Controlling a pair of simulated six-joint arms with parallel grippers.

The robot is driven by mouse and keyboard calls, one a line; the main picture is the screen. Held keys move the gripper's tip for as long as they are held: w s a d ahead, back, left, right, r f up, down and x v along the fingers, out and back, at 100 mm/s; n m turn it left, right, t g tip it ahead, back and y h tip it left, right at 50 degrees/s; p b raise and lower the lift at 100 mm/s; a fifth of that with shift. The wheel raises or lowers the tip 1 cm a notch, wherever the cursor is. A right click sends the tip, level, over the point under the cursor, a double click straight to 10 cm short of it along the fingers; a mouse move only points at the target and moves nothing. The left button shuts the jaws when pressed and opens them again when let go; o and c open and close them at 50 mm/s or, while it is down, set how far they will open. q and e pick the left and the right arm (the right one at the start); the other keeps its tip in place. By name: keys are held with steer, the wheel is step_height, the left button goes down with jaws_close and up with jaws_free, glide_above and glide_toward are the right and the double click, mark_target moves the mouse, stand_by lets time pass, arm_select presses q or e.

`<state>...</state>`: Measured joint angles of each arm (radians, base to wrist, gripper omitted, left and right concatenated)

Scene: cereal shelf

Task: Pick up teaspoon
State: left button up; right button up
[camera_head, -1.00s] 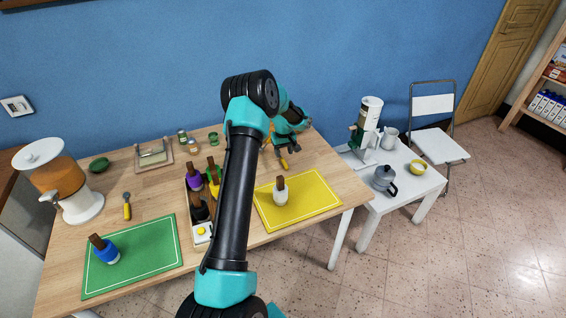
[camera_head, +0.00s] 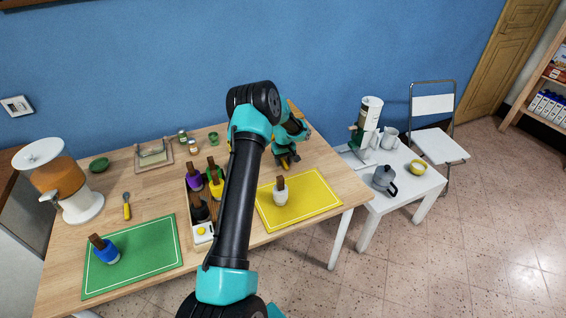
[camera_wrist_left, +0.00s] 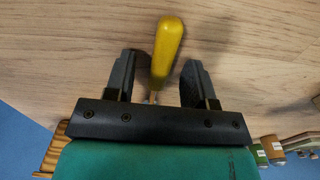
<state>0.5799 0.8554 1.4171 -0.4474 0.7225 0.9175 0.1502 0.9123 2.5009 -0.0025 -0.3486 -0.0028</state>
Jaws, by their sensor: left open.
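A yellow-handled utensil (camera_wrist_left: 168,45) lies on the wooden table (camera_head: 150,195) between the open fingers of my left gripper (camera_wrist_left: 160,62). A short metal part shows below its handle; the rest is hidden behind the gripper body, so I cannot tell its head. The fingers show gaps on both sides of the handle and do not grip it. In the head view my left gripper (camera_head: 287,162) is low over the table behind the yellow mat and mostly covers this utensil. Another yellow-handled utensil (camera_head: 127,206) lies at the table's left. My right gripper is not in view.
A yellow mat (camera_head: 318,195) with a white-bodied, brown-topped item (camera_head: 280,191) lies in front of the gripper. A divided box (camera_head: 203,233) holds several items left of my arm. A green mat (camera_head: 140,262) and a dispenser (camera_head: 70,183) are further left.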

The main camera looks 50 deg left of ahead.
mark_target(284, 162)
arm_select(q)
jaws_close()
stand_by(0.3)
steer(key=shift+r, duration=0.1)
steer(key=shift+d+r, duration=0.2)
steer(key=shift+r, duration=0.25)
step_height(284, 162, up, 6)
steer(key=shift+r, duration=0.1)
steer(key=s+d, duration=0.2)
steer(key=d, duration=0.4)
steer(key=s+d, duration=0.2)
steer(key=d, duration=0.4)
steer(key=s+d, duration=0.2)
steer(key=d, duration=0.4)
steer(key=shift+s+d, duration=0.2)
steer(key=shift+d, duration=0.1)
